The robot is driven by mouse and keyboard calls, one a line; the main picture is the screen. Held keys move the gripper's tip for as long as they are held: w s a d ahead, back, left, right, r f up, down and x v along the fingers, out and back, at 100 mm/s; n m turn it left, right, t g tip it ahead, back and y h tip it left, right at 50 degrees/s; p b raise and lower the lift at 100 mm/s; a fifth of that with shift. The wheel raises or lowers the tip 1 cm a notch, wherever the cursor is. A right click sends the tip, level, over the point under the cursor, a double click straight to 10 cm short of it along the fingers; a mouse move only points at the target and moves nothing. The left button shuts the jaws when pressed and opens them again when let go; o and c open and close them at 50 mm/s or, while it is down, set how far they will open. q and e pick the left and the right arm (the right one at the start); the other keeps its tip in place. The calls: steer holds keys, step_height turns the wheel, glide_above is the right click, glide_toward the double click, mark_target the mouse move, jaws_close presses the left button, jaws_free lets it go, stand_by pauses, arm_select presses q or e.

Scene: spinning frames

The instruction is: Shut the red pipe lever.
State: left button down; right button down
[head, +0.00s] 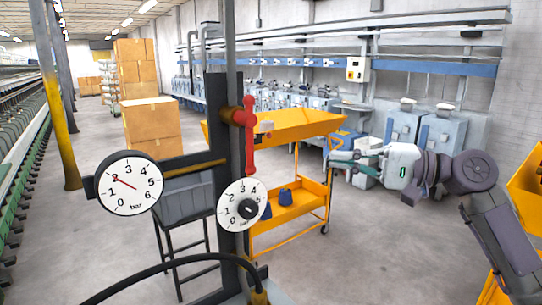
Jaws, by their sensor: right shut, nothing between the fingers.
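The red pipe lever (249,142) hangs close to vertical in the middle of the head view, beside a grey vertical pipe (231,52). It joins the pipe at an orange-brown valve body (229,115), and a short red part sticks up above the joint. My right gripper (334,162) reaches in from the right with its fingers shut and empty. In the picture it is well to the right of the lever, apart from it. My left gripper is not in view.
A white gauge (130,184) and a round numbered dial (241,207) flank the dark post (216,95). A yellow cart (285,124) stands behind the lever. A black hose (150,269) curves across the front. Cardboard boxes (151,126) stand at left.

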steer(key=shift+w, duration=0.1)
steer(key=s+p+x, duration=0.1)
steer(key=p+x, duration=0.2)
steer(key=x, duration=0.3)
steer(key=s+a+p+x, duration=0.1)
steer(key=p+x, duration=0.2)
steer(key=x, duration=0.3)
steer(key=shift+s+a, duration=0.25)
steer(key=shift+a, duration=0.05)
steer(key=shift+w+f, duration=0.1)
steer(key=shift+s+a+m, duration=0.2)
steer(key=shift+m, duration=0.1)
